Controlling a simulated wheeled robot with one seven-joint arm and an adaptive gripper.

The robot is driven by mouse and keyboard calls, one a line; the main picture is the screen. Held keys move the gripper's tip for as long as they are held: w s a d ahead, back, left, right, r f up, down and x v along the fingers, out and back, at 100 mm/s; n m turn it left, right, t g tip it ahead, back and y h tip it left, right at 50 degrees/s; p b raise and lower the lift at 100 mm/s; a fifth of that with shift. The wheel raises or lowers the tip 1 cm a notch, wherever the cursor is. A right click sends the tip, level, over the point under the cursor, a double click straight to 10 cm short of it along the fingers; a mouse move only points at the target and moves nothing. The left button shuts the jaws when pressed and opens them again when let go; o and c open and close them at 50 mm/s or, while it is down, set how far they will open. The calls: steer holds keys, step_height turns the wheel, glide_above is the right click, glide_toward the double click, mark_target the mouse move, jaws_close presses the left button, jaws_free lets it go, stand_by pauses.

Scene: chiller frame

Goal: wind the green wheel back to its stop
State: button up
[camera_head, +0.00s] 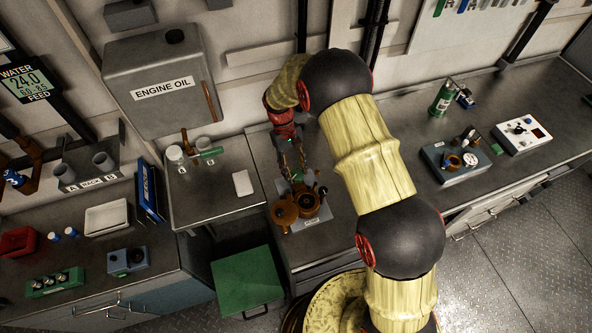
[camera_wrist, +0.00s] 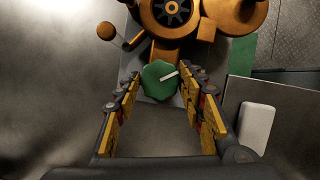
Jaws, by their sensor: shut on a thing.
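The green wheel (camera_wrist: 158,84) is a small lobed knob with a white pointer mark. In the wrist view the mark points to the right and slightly up. The wheel sits on the near side of an orange valve body (camera_wrist: 174,48). My gripper (camera_wrist: 162,82) is shut on the wheel, one yellow-padded finger at its left and one at its right. In the head view my gripper (camera_head: 294,168) reaches down to the orange valve body (camera_head: 308,204) on the bench, and only a bit of green shows between the fingers.
An orange ball-ended lever (camera_wrist: 107,31) sticks out left of the valve body. A white block (camera_head: 243,183) lies on the side table to the left. A green stool (camera_head: 247,279) stands below it. The engine oil tank (camera_head: 160,80) hangs on the wall behind.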

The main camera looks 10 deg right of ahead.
steer(key=n+h, duration=0.1)
steer(key=n, duration=0.2)
steer(key=n+t, duration=0.1)
steer(key=n, duration=0.2)
steer(key=shift+s+a+t+h, duration=0.2)
steer(key=shift+t+h, duration=0.1)
steer(key=shift+h, duration=0.1)
steer(key=n+t, duration=0.1)
steer(key=n, duration=0.1)
steer(key=n+p, duration=0.1)
steer(key=n, duration=0.2)
steer(key=shift+t+h, duration=0.4)
steer(key=shift+n, duration=0.3)
steer(key=o, duration=1.1)
steer(key=shift+o, duration=0.4)
steer(key=shift+r, duration=0.1)
steer(key=v, duration=1.1)
steer(key=shift+a+r, duration=0.2)
steer(key=shift+r, duration=0.15)
